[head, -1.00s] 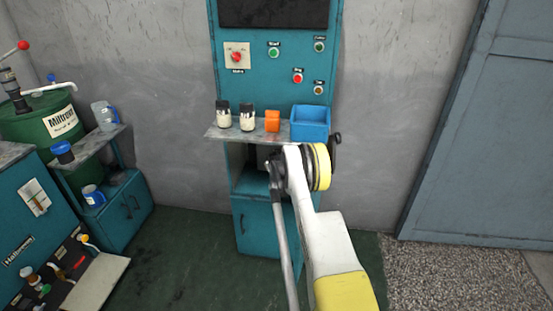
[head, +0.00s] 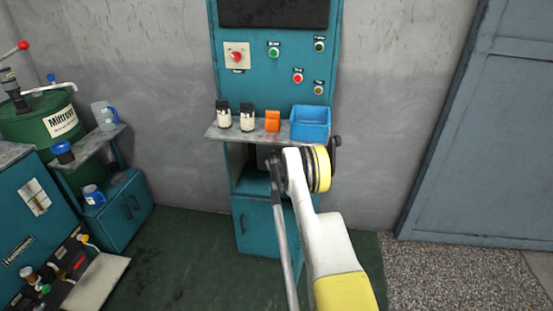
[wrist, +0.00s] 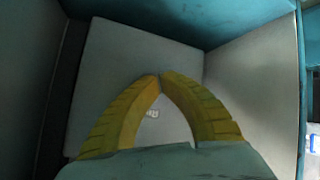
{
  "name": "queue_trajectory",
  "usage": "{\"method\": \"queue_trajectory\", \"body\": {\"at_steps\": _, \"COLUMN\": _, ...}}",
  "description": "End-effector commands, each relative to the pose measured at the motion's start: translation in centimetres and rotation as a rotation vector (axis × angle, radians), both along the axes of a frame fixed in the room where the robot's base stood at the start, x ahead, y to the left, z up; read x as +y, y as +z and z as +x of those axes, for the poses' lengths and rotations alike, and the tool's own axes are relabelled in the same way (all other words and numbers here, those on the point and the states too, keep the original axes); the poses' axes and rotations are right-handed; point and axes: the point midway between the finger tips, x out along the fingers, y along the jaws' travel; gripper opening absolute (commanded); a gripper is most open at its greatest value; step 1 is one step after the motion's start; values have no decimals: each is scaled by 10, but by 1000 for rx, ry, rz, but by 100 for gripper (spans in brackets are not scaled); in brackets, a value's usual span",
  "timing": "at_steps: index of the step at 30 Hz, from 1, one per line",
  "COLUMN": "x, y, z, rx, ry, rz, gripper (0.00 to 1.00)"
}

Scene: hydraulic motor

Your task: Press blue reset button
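I cannot make out a blue reset button in either view. In the wrist view my gripper (wrist: 160,77) has its two yellow fingers curved together, with their tips meeting, and nothing shows held at the tips. It is in front of a plain grey box-like surface (wrist: 110,65) inside a teal compartment. A small pale mark (wrist: 152,113) shows on that surface between the fingers; I cannot tell what it is. In the head view my arm reaches to the open compartment of the teal cabinet (head: 222,75), and the arm hides the gripper.
Above the compartment a metal shelf (head: 215,132) holds two dark-capped bottles, an orange block (head: 272,121) and a blue bin (head: 311,132). The cabinet's upper panel has a red knob (head: 236,57) and several buttons. Other machines stand at left; the floor at right is clear.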

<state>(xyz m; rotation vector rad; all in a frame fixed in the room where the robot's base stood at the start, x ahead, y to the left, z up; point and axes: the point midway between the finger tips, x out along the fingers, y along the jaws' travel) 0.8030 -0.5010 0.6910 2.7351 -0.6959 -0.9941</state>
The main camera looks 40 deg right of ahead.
Motion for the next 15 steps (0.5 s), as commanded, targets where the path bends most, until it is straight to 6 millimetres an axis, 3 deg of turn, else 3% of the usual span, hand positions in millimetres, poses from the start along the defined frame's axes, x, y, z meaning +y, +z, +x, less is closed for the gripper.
{"method": "queue_trajectory", "body": {"at_steps": 15, "x": 3, "y": 0, "z": -2, "rx": -1, "ry": 0, "rz": 0, "gripper": 0}}
